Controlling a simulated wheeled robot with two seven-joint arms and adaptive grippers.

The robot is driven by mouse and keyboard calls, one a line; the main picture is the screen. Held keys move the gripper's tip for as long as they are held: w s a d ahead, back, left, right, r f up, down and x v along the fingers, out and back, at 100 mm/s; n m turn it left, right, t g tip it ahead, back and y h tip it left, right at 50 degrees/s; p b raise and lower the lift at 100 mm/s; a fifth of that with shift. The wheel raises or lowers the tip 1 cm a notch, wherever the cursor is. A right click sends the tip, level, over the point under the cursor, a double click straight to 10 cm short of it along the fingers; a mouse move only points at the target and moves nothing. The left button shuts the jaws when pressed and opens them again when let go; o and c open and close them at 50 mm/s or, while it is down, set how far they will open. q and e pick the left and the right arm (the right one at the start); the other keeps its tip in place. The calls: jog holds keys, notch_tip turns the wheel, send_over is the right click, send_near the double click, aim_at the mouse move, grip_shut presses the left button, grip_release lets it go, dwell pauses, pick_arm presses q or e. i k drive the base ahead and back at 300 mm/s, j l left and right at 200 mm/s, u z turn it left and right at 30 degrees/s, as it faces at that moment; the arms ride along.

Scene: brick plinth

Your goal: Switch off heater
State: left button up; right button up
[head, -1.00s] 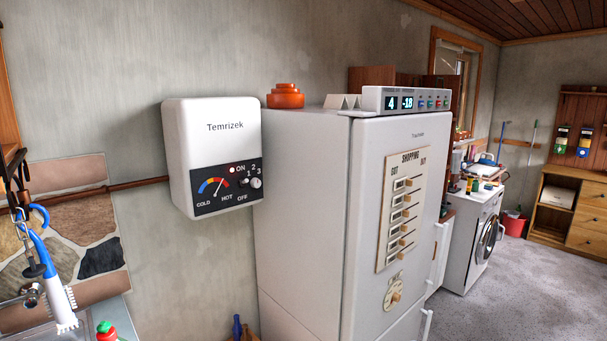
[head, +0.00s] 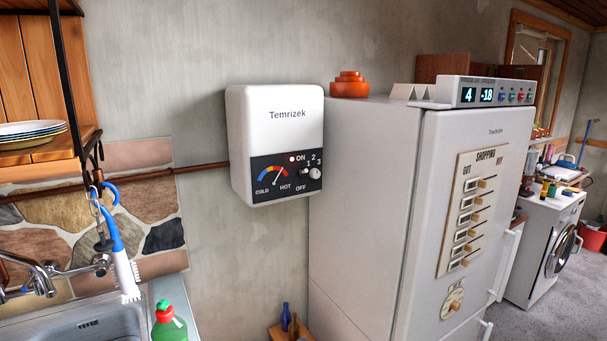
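The heater (head: 277,143) is a white wall-mounted box marked "Temrizek", left of the fridge. A dark knob (head: 303,174) and a pale knob (head: 315,173) sit on the panel's right side. The exact pointer setting is too small to tell. Neither of my grippers is in view.
The white fridge (head: 365,190) stands close at the heater's right. A sink (head: 90,325), a green bottle (head: 169,323) and a hanging blue-and-white brush (head: 118,250) are at lower left. A wooden shelf with plates (head: 32,132) is upper left. A small stool with bottles (head: 288,325) stands below the heater.

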aim_at(302, 173)
jog(key=i+l+z, duration=0.25)
jog(key=i+l, duration=0.5)
jog(key=l, duration=0.15)
